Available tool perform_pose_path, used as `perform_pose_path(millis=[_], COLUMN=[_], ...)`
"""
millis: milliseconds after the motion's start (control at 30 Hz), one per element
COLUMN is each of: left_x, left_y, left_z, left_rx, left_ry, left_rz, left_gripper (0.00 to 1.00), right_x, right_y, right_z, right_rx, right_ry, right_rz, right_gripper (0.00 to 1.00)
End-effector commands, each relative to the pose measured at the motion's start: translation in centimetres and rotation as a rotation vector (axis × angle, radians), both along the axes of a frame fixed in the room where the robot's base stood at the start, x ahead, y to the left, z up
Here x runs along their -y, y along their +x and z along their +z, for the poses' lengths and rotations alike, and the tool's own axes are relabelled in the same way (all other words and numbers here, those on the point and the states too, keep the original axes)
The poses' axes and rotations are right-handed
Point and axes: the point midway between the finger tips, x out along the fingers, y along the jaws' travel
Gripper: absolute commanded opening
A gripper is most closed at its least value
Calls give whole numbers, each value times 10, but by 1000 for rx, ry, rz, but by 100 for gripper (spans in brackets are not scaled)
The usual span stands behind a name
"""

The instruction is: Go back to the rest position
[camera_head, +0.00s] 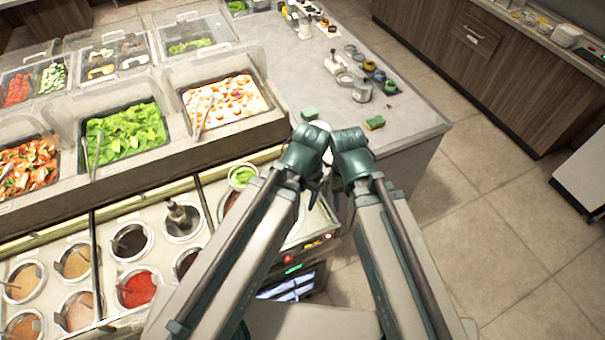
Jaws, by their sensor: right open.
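My two arms reach up from the bottom of the view and come close together at their teal joints in the middle. My right gripper (336,190) is only partly visible, just below the right teal joint, in the gap between the arms. It is open, and I see nothing held in it. My left gripper is mostly hidden behind my left arm; I cannot tell its jaw state. The sauce wells stand in the counter at the lower left, with a red sauce well (138,288) and a dark sauce well (131,241) among them.
Behind the wells are food pans with lettuce (125,133) and a pale topping (223,101) under clear guards. Floor at the right (490,230) is clear.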

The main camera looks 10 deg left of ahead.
Motion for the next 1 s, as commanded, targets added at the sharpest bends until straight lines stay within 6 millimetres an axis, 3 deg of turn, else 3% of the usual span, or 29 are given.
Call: perform_pose_path(millis=[267, 800, 1000], left_x=[0, 0, 0], left_y=[0, 1, 1], left_z=[-30, -162, -180], left_rx=[1, 4, 4], left_ry=[0, 0, 0], left_rz=[-1, -7, -8], left_gripper=[68, 68, 68], right_x=[0, 0, 0], right_y=[0, 1, 1], right_z=[-30, -162, -180], right_rx=[0, 3, 3], right_ry=[0, -2, -2], right_rz=[1, 7, 8], right_gripper=[50, 50, 50])
